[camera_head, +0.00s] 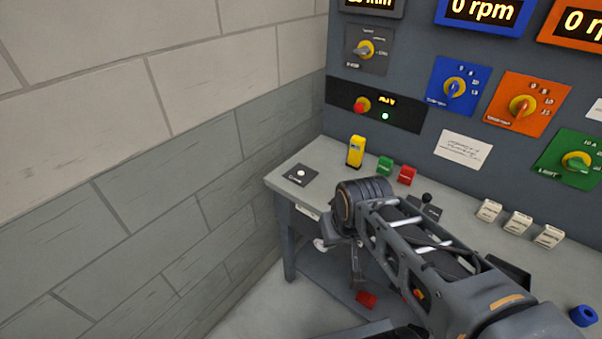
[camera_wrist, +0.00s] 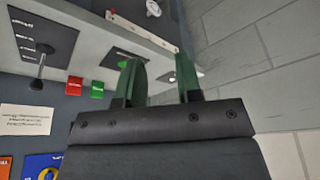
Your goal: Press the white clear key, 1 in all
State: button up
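The white clear key (camera_head: 301,174) is a small round white button on a dark plate at the left end of the grey bench. In the wrist view, a pale spot beside the right finger may be this key, with part of a dark plate next to it; the finger hides much there. My gripper (camera_wrist: 160,65) is open and empty, its two green fingers apart. In the head view it hangs around the bench's front edge, right of and nearer than the key, apart from it; my arm partly hides it.
A yellow block (camera_head: 355,151), a green block (camera_head: 385,166) and a red block (camera_head: 407,175) stand at the bench's back. A black-knobbed lever (camera_wrist: 42,60) and white switches (camera_head: 518,223) are farther along. A brick wall (camera_head: 130,220) closes the left side. A red piece (camera_head: 366,300) lies below.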

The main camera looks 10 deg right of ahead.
grip_shut()
dwell(1.1)
